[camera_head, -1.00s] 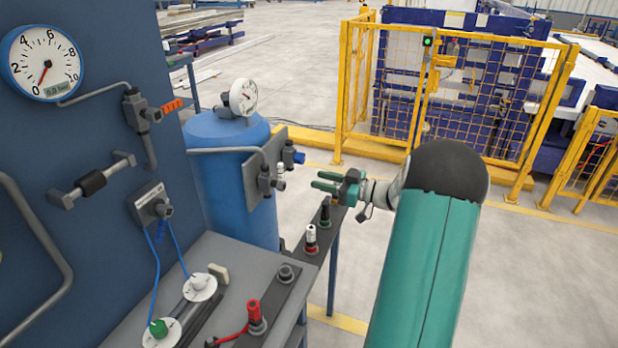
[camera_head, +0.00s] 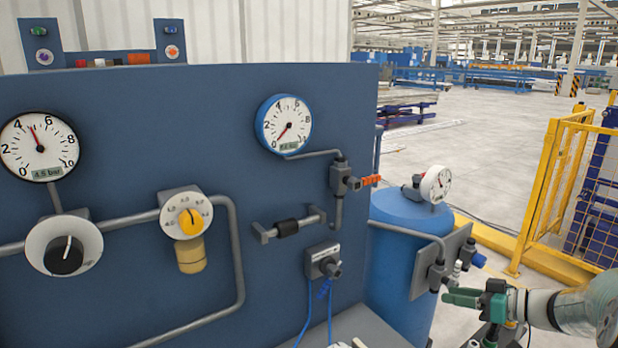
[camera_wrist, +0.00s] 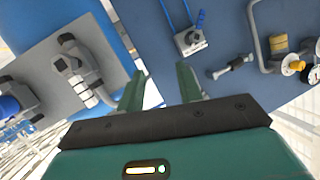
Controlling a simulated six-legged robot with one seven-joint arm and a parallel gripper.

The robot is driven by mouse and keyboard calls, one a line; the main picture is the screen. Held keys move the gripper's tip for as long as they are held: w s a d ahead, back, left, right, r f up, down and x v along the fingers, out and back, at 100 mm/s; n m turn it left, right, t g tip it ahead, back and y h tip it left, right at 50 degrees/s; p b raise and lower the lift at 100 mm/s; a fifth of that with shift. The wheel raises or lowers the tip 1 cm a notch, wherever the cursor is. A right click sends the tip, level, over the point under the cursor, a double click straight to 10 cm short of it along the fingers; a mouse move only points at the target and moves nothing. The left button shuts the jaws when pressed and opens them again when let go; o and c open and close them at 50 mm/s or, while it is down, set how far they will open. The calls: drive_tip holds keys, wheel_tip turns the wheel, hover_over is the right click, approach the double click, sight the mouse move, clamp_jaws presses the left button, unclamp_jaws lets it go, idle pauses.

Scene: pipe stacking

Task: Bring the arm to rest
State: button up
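My gripper (camera_head: 462,298) shows at the lower right of the head view, with green fingers pointing left. In the wrist view its two green fingers (camera_wrist: 160,85) stand apart with nothing between them. In the head view it is in front of the grey plate (camera_head: 425,272) with valve fittings on the blue tank (camera_head: 404,219). It appears apart from the plate and the blue panel (camera_head: 130,130). My forearm reaches in from the right edge.
The panel carries a gauge with a blue rim (camera_head: 285,124), a black-rimmed gauge (camera_head: 40,146), a yellow knob (camera_head: 190,222) and grey pipes. A yellow fence (camera_head: 545,190) stands at the right. Open floor (camera_head: 480,150) lies behind the tank.

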drive_tip(key=s+a+r+m+g+h, duration=0.1)
drive_tip(key=s+a+g+h, duration=0.15)
drive_tip(key=s+a, duration=0.4)
drive_tip(key=s+a+r+m+g+h, duration=0.1)
drive_tip(key=s+a+r+g, duration=0.2)
drive_tip(key=a, duration=0.7)
drive_tip(key=s+a+m+h, duration=0.4)
drive_tip(key=s+h, duration=0.3)
drive_tip(key=s, duration=0.6)
drive_tip(key=shift+s+a+r+t, duration=0.2)
drive_tip(key=shift+s+a+t, duration=0.1)
drive_tip(key=shift+t, duration=0.15)
drive_tip(key=shift+d, duration=0.15)
